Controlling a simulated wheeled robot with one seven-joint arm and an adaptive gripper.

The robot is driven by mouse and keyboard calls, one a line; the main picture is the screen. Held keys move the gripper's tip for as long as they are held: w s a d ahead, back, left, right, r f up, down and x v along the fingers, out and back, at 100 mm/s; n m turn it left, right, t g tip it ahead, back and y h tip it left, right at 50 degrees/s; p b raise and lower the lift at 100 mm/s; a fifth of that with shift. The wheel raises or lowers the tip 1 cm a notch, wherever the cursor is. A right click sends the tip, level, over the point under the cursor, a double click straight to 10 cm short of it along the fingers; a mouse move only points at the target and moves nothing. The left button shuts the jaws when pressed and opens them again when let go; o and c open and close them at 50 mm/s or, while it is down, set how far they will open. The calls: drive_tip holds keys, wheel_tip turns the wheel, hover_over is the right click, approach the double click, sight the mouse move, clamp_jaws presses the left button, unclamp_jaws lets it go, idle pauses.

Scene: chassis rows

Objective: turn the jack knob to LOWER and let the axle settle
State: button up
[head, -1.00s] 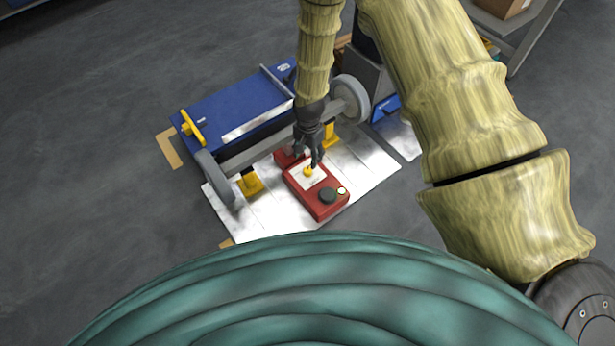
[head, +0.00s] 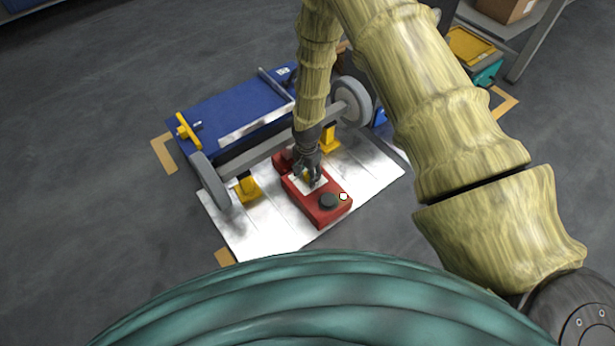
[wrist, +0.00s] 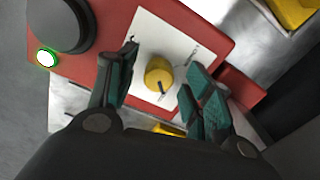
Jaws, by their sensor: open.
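The red jack control box (head: 318,206) lies on the pale floor plate. In the wrist view its white label (wrist: 168,45) carries the yellow knob (wrist: 159,75), which has a dark pointer mark; the label's lettering is too small to read. My gripper (wrist: 160,82) is open, with one finger on either side of the knob, and no contact is clear. In the head view my gripper (head: 308,177) is over the box and mostly hides the knob. The grey axle (head: 258,152) with its two wheels (head: 352,102) spans beside the yellow jack stands (head: 247,188); whether it rests on them I cannot tell.
A black round button (head: 328,201) and a lit green-white lamp (head: 343,197) sit on the box's near end. The blue chassis (head: 225,106) stands behind the axle. A bench with a cardboard box (head: 505,8) is at upper right. Grey floor at left is clear.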

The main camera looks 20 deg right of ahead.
drive_tip(key=shift+f, duration=0.4)
drive_tip(key=c, duration=1)
